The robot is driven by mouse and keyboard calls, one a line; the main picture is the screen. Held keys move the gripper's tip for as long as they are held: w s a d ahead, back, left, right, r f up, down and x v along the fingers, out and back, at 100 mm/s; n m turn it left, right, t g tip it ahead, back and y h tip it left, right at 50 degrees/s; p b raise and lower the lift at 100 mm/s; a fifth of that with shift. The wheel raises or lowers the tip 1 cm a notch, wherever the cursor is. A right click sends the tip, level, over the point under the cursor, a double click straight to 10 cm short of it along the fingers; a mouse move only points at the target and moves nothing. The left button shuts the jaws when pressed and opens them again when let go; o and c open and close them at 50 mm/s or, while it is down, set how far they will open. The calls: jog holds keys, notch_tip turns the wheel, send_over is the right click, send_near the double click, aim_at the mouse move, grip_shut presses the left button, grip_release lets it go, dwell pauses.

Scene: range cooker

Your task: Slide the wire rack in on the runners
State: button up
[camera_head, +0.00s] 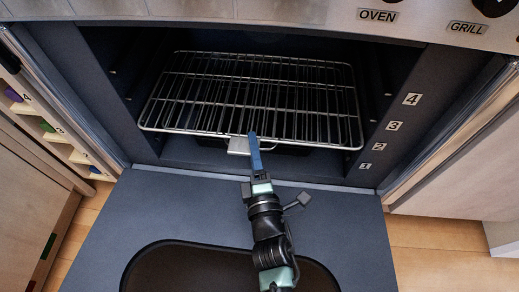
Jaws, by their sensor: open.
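The wire rack (290,95) is a silver grid inside the dark oven cavity (400,60). It looks slightly skewed, its front right corner lower in the picture than its front left. I cannot tell which runners its sides rest on. A small pale plate (238,146) shows at the middle of its front bar. My gripper (253,145) comes from the front over the open door, with a blue finger at the front bar beside the plate. It is open; whether it touches the bar is unclear.
The oven door (120,222) lies open below, with a dark window (190,268). Labels 1 to 3 and a higher one (411,99) mark levels on the right frame. Side panels stand left and right of the opening. A dark thing sits under the rack.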

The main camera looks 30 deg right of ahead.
jog(key=p+v, duration=0.3)
jog(key=v, duration=0.7)
jog(key=shift+s, duration=0.25)
jog(key=shift+r, duration=0.15)
